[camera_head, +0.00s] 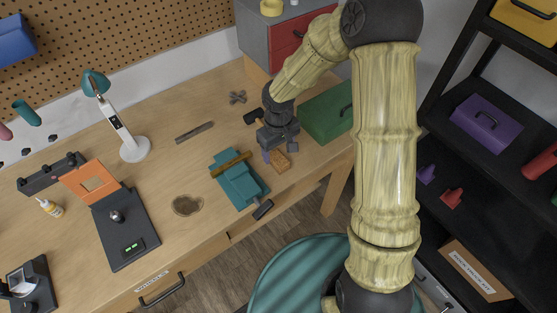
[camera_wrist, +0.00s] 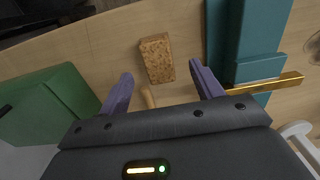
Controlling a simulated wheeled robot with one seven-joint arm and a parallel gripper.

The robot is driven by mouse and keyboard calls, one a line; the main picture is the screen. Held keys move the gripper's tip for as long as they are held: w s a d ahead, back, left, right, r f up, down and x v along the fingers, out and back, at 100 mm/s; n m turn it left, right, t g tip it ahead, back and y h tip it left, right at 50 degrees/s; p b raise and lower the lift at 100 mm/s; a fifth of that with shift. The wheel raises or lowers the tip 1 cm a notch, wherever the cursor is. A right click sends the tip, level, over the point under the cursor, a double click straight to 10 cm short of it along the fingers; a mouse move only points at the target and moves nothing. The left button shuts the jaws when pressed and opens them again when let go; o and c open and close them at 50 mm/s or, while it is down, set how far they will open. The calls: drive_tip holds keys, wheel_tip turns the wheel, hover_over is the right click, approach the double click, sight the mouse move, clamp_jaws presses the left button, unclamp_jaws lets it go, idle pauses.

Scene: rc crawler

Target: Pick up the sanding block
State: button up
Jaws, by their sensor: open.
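The sanding block looks to be the brown, cork-textured block (camera_wrist: 157,58) on the bench top. It lies just ahead of my gripper's purple fingertips in the wrist view, roughly centred between them, and no contact shows. In the head view the block (camera_head: 280,161) sits on the wooden bench, right of the teal vise. My gripper (camera_wrist: 161,72) is open and empty, with its fingers on either side of the line to the block. In the head view my gripper (camera_head: 279,152) is low over the bench beside the block.
A teal vise (camera_head: 239,184) with a brass-coloured bar stands close left of the block. A green box (camera_head: 327,119) stands close on the other side. A short wooden stick (camera_wrist: 148,97) shows between my fingers. The bench's front edge is near the block.

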sight(278, 158)
drive_tip(key=shift+w+f+p, duration=0.15)
drive_tip(key=shift+f+p, duration=0.15)
drive_tip(key=shift+f, duration=1)
drive_tip(key=shift+w+f+p, duration=0.1)
drive_tip(key=shift+f+p, duration=0.15)
drive_tip(key=shift+f, duration=1.05)
drive_tip(key=c, duration=1.2)
drive_tip(key=shift+o, duration=0.2)
wheel_tip(278, 158, up, 10)
drive_tip(key=shift+r+b, duration=0.1)
drive_tip(key=shift+b, duration=0.25)
